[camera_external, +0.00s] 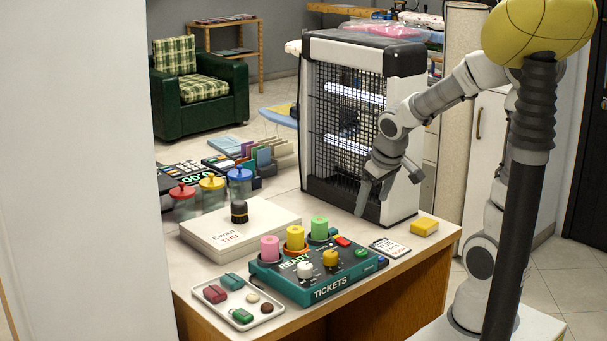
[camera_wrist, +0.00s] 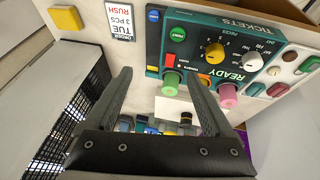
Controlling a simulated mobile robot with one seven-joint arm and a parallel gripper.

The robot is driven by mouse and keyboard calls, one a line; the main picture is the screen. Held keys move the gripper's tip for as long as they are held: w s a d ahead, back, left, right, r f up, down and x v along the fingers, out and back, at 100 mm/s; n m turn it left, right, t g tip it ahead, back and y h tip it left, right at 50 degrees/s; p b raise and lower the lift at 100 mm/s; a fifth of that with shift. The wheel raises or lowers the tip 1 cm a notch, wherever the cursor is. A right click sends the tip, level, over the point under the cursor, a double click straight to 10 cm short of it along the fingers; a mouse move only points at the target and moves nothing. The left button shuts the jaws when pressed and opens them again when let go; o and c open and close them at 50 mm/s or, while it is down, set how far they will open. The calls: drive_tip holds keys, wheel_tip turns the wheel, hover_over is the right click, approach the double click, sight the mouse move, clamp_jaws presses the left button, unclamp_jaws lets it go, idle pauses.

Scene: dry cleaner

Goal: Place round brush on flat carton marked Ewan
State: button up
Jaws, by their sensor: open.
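The round brush (camera_external: 239,213), dark with a lighter band, stands upright on top of the flat white carton (camera_external: 274,221) marked "Ewan THU" in the external view. In the wrist view a small dark and yellowish thing (camera_wrist: 186,118) shows between the fingers, perhaps the brush, beside a white surface (camera_wrist: 172,105) that looks like the carton. My gripper (camera_external: 389,192) is open and empty, above the counter in front of the caged machine, well to the right of the brush and carton. Its spread fingers also show in the wrist view (camera_wrist: 161,80).
A small tray (camera_external: 238,304), lidded jars (camera_external: 212,190), a yellow block (camera_external: 424,227) and a ticket card (camera_external: 390,247) lie around. The tall caged machine (camera_external: 404,138) stands close behind my gripper.

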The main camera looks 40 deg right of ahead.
drive_tip(key=shift+s+a+r+t+y, duration=0.75)
drive_tip(key=shift+s+a+r, duration=1.45)
drive_tip(key=shift+s+r, duration=2.9)
wheel_tip(320, 180, up, 9)
drive_tip(key=s+p, duration=0.2)
drive_tip(key=p, duration=0.9)
drive_tip(key=shift+f, duration=0.1)
